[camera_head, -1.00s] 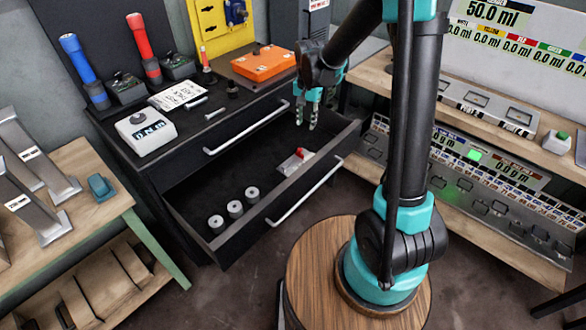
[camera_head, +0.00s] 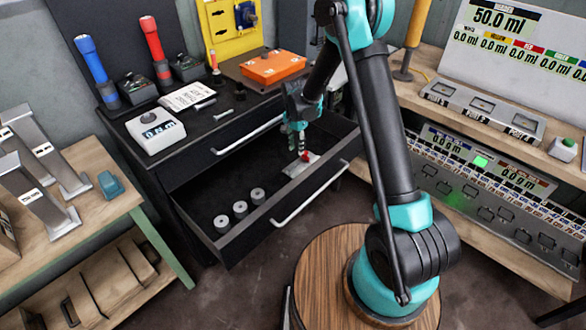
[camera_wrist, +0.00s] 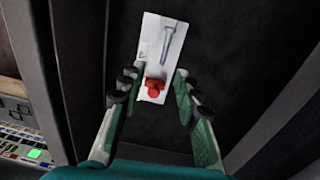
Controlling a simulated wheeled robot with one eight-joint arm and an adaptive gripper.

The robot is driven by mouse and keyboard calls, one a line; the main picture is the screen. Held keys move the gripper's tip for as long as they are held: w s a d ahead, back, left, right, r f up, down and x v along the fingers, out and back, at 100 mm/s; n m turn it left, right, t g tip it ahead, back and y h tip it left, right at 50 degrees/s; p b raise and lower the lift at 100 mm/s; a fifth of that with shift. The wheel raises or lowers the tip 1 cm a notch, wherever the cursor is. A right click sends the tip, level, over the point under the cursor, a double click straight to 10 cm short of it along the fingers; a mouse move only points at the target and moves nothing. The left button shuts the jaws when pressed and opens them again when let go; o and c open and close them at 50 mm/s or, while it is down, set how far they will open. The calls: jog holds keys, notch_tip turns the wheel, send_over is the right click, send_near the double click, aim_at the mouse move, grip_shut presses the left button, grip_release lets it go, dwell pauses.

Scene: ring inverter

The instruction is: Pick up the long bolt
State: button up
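A long grey bolt shape (camera_wrist: 168,45) shows on a white card (camera_wrist: 150,30) in the wrist view; I cannot tell if it is a real bolt or a picture. A red piece (camera_wrist: 153,88) is at the card's near end. The card (camera_head: 308,167) lies in the open drawer in the head view, with the red piece (camera_head: 306,155) on it. My gripper (camera_head: 299,142) points down above the card. In the wrist view my gripper (camera_wrist: 158,72) is open and empty, its fingers on either side of the red piece.
The drawer's front wall (camera_head: 285,200) and sides surround my gripper. Several grey cylinders (camera_head: 239,209) stand at the drawer's left end. Small metal bolts (camera_head: 222,114), an orange box (camera_head: 273,67) and a white meter (camera_head: 156,132) are on the cabinet top. The drawer's middle is clear.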

aim_at(297, 164)
notch_tip(297, 164, down, 3)
jog(key=shift+f, duration=0.2)
jog(key=f, duration=0.3)
jog(key=shift+w+f, duration=0.35)
jog(key=shift+f, duration=0.7)
jog(key=shift+f, duration=0.1)
grip_shut()
